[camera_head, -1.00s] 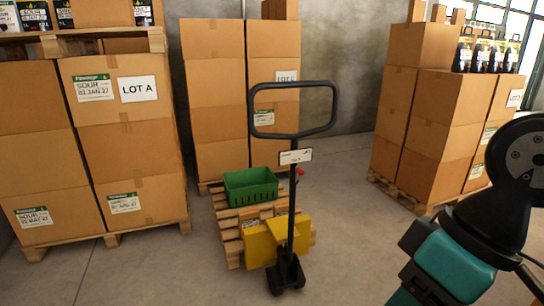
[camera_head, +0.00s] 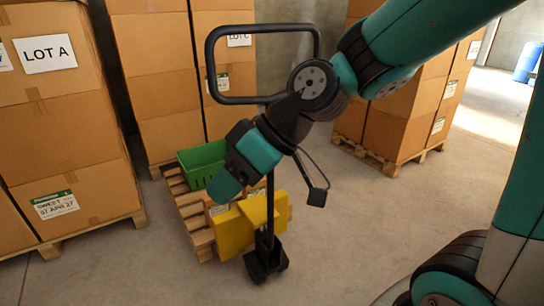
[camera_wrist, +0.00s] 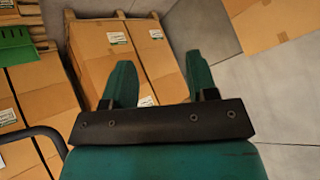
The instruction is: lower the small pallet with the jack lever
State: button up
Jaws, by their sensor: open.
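The yellow pallet jack (camera_head: 238,228) stands with its forks at the small wooden pallet (camera_head: 190,212). Its black loop handle (camera_head: 212,62) is upright and partly behind my arm. My gripper (camera_wrist: 160,66) is open and empty, with two teal fingers apart. In the head view my arm's end crosses in front of the jack's shaft. A curved black bar, seemingly the handle (camera_wrist: 50,133), shows at the lower left of the wrist view.
A green crate (camera_head: 203,164) sits on the small pallet; it also shows in the wrist view (camera_wrist: 16,46). Tall carton stacks stand on pallets at the left (camera_head: 60,120), behind (camera_head: 160,75) and at the right (camera_head: 400,118). The floor at the front and right is open.

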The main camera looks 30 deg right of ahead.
jog(key=w+d+f+m+t+y+b, duration=0.1)
jog(key=w+d+f+t+b, duration=0.55)
jog(key=w+f, duration=0.35)
jog(key=w+d+f+m+t+h+b, duration=0.2)
jog(key=w+d+f+t+h+b, duration=0.1)
jog(key=d, duration=0.5)
jog(key=w+d+f+m+t+h+b, duration=0.1)
jog(key=w+d+f+t+h+b, duration=0.15)
jog(key=d, duration=0.55)
jog(key=w+d+f+m+t+h+b, duration=0.2)
jog(key=w+d+t+h+b, duration=0.1)
jog(key=d, duration=0.5)
jog(key=shift+y, duration=0.25)
jog(key=w+p, duration=0.2)
jog(key=w, duration=0.3)
jog(key=w+p, duration=0.2)
jog(key=w, duration=0.3)
jog(key=w+p, duration=0.1)
jog(key=w, duration=0.4)
jog(key=shift+w+a+p, duration=0.3)
jog(key=shift+w+p, duration=0.05)
jog(key=shift+p, duration=0.05)
jog(key=shift+w+f, duration=0.15)
jog(key=shift+w, duration=0.5)
grip_shut()
